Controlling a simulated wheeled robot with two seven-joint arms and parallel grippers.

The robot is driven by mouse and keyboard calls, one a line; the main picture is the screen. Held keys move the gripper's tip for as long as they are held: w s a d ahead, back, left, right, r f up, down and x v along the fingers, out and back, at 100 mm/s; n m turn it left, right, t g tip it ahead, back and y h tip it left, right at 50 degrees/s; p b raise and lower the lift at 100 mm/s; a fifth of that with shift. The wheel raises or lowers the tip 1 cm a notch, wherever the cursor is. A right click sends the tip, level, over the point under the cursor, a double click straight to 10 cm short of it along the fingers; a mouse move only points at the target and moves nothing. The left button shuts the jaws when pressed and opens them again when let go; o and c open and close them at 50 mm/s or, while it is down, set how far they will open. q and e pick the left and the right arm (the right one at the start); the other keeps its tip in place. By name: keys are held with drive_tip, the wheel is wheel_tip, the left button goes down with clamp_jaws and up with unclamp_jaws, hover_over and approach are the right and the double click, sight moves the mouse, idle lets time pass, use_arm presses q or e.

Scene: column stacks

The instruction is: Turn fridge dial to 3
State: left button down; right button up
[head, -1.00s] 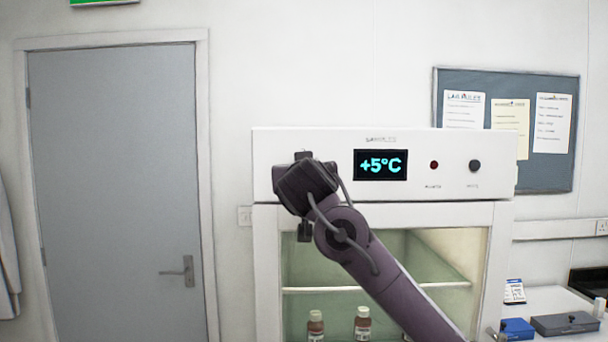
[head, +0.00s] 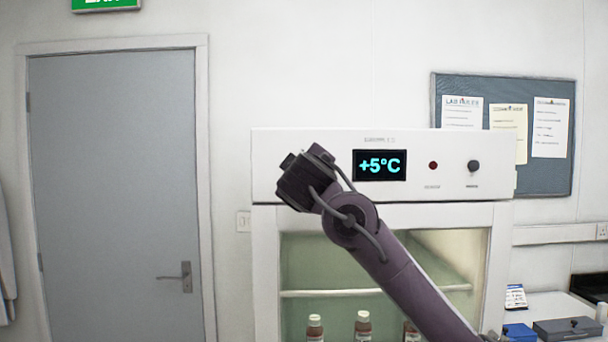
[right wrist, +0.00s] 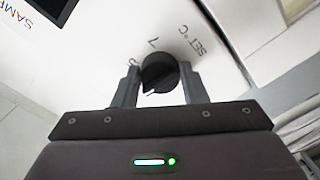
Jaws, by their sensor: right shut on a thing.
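The fridge dial (right wrist: 158,73) is a black round knob on a white panel in the right wrist view. My right gripper (right wrist: 160,78) has one finger on each side of it and is shut on it. A printed 7 and "SET °C" show by the dial; another mark is partly hidden. I cannot tell which number the dial points to. In the head view my right gripper (head: 303,180) covers the dial at the left of the fridge's top panel (head: 330,140). The fridge display (head: 380,165) reads +5°C. My left gripper is not in view.
The fridge's glass front (head: 320,255) shows a shelf (head: 330,293) and several brown bottles (head: 362,325). A red light (head: 433,166) and a black knob (head: 473,167) sit right of the display. A grey door (head: 110,180) stands at left.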

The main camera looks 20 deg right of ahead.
drive_tip(key=shift+n, duration=0.9)
drive_tip(key=o, duration=1)
drive_tip(key=shift+a, duration=0.1)
drive_tip(key=shift+c, duration=0.2)
drive_tip(key=b+v, duration=0.3)
drive_tip(key=v, duration=0.4)
drive_tip(key=shift+s+b, duration=0.3)
drive_tip(key=shift+s, duration=0.1)
drive_tip(key=shift+a, duration=0.1)
